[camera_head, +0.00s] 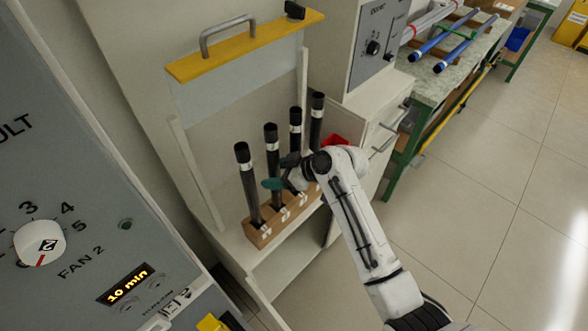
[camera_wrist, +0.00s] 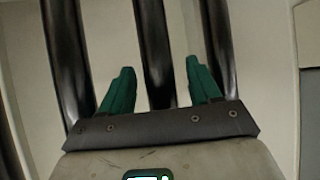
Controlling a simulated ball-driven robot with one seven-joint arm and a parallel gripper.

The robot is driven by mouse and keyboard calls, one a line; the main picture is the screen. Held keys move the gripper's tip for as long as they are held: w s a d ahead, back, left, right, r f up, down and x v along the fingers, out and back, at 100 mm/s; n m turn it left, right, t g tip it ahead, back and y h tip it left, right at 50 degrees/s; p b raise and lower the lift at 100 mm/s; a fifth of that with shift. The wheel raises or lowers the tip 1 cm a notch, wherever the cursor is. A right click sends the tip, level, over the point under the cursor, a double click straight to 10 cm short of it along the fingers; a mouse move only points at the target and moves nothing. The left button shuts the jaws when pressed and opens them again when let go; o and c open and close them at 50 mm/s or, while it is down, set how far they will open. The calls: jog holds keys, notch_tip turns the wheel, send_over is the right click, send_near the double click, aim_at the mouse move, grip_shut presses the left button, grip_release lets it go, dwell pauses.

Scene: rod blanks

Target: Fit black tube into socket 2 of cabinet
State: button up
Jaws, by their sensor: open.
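Several black tubes with white bands stand upright in a wooden block (camera_head: 258,236) inside the open cabinet (camera_head: 232,236). The leftmost tube (camera_head: 250,185) stands clear, and the second tube (camera_head: 272,150) is partly hidden lower down by my gripper. Two more, one tube (camera_head: 295,126) and another (camera_head: 317,117), stand behind to the right. The block's front has white number labels, too small to read surely. In the wrist view my gripper (camera_wrist: 160,90) has its green fingers apart, one on each side of a middle tube (camera_wrist: 155,45). Other tubes pass outside both fingers.
The cabinet's sash with a yellow bar (camera_head: 240,46) is raised above the tubes. A grey control panel (camera_head: 85,215) fills the left. A bench (camera_head: 438,85) with blue rods is at upper right.

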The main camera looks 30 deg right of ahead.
jog(key=v, duration=1.1)
jog(key=s+a+f+m+g+h, duration=0.1)
jog(key=s+f+m+g+h, duration=0.1)
jog(key=s+f, duration=0.45)
jog(key=s+a+f+m+g+h, duration=0.1)
jog(key=s+f+m+g+h, duration=0.2)
jog(key=s, duration=0.7)
jog(key=s+d+f+m+g+h, duration=0.1)
jog(key=s, duration=0.6)
jog(key=s+d+f+m+g+h, duration=0.1)
jog(key=s+d+m, duration=0.1)
jog(key=s, duration=0.5)
jog(key=shift+s+d+f+m+g+b, duration=0.3)
jog(key=shift+f+b, duration=0.1)
jog(key=shift+b, duration=0.05)
